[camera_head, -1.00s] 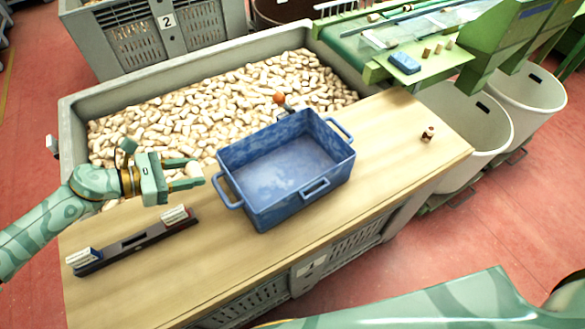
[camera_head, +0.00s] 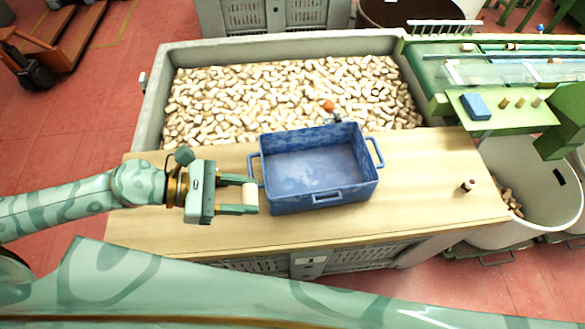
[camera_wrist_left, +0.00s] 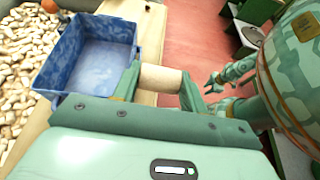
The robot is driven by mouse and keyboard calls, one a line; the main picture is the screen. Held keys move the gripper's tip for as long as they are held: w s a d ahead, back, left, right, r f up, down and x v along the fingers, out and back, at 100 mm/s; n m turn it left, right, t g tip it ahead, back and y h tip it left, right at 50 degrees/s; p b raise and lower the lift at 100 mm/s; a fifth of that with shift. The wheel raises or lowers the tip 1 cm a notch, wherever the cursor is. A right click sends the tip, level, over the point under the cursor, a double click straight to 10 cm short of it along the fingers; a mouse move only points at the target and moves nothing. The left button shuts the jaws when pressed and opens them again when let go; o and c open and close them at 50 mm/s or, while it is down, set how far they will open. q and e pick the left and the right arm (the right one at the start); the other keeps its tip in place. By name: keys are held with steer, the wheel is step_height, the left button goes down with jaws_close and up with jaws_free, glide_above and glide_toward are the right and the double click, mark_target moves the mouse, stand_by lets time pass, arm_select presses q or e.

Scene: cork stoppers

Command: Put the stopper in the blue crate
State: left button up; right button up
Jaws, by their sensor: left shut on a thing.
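My left gripper (camera_head: 239,194) is shut on a pale cork stopper (camera_head: 250,194), held between its fingertips just left of the blue crate. The stopper also shows between the fingers in the left wrist view (camera_wrist_left: 161,79). The blue crate (camera_head: 322,198) stands on the wooden table, and its visible floor is empty. In the left wrist view the crate (camera_wrist_left: 62,72) lies to the left of the stopper, apart from it. My right gripper (camera_wrist_left: 213,83) shows small in the left wrist view, empty, its fingers apart.
A large grey bin (camera_head: 152,118) full of corks lies behind the table (camera_head: 425,190). A small dark-and-white item (camera_head: 468,185) stands on the table at the right. An orange ball (camera_head: 328,106) is behind the crate. A green machine and white tubs are at the right.

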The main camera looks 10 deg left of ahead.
arm_select(q)
steer(key=w+f+b, duration=0.1)
steer(key=w+f, duration=0.2)
steer(key=w, duration=0.1)
steer(key=w+f, duration=0.3)
steer(key=w, duration=0.1)
steer(key=w+f+b, duration=0.1)
steer(key=w+f, duration=0.1)
steer(key=w, duration=0.2)
steer(key=shift+w+d+f+b, duration=0.1)
steer(key=shift+w+f+b, duration=0.2)
steer(key=shift+f+b, duration=0.1)
steer(key=f, duration=0.2)
steer(key=w+f, duration=0.1)
steer(key=f, duration=0.1)
steer(key=shift+f, duration=0.1)
steer(key=shift+b, duration=0.3)
steer(key=shift+f+b, duration=0.5)
steer(key=o, duration=0.9)
steer(key=shift+w, duration=0.1)
